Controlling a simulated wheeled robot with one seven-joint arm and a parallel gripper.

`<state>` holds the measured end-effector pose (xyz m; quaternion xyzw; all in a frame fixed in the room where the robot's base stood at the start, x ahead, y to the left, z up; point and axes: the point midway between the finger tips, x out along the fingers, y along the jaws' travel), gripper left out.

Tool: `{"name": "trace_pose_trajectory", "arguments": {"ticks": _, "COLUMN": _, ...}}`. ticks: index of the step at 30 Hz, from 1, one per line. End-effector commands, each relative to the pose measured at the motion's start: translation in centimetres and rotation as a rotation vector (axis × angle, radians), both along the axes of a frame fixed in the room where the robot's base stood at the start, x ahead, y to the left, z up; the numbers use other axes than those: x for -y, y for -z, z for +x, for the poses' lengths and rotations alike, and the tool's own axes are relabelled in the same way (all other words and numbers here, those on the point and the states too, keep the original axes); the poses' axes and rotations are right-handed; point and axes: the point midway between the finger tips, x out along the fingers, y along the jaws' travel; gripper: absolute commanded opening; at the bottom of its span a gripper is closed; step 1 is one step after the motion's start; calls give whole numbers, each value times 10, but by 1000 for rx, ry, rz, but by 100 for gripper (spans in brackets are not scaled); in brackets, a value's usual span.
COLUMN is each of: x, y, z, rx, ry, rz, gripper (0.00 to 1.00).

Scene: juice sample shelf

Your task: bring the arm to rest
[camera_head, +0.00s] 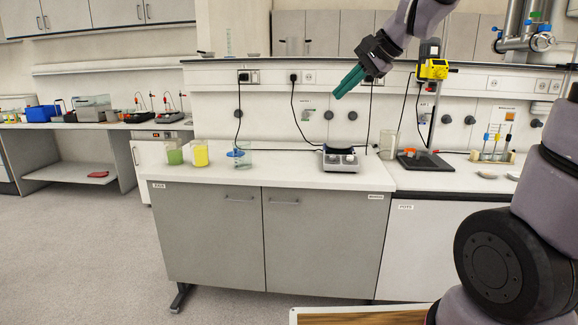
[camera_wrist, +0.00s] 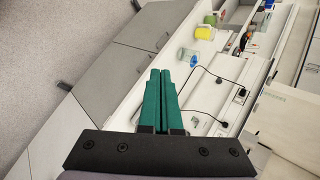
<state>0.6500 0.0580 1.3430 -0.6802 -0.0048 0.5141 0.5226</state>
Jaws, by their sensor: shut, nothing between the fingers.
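My gripper (camera_head: 348,81) has green fingers and is raised above the lab bench (camera_head: 292,176), in front of the back panel. In the wrist view the two green fingers of my gripper (camera_wrist: 160,73) lie side by side, shut, with nothing between them. The gripper touches nothing that I can see. My arm comes in from the upper right of the head view.
On the bench stand a green beaker (camera_head: 174,155), a yellow beaker (camera_head: 200,154), a clear beaker (camera_head: 240,158) and a hotplate (camera_head: 341,160). A yellow device (camera_head: 433,68) hangs on a stand to the right. A wooden-topped surface (camera_head: 360,317) is at the bottom edge.

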Motion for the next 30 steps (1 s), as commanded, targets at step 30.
{"name": "trace_pose_trajectory", "arguments": {"ticks": 30, "x": 116, "y": 16, "z": -182, "rx": 236, "ry": -227, "rz": -639, "gripper": 0}}
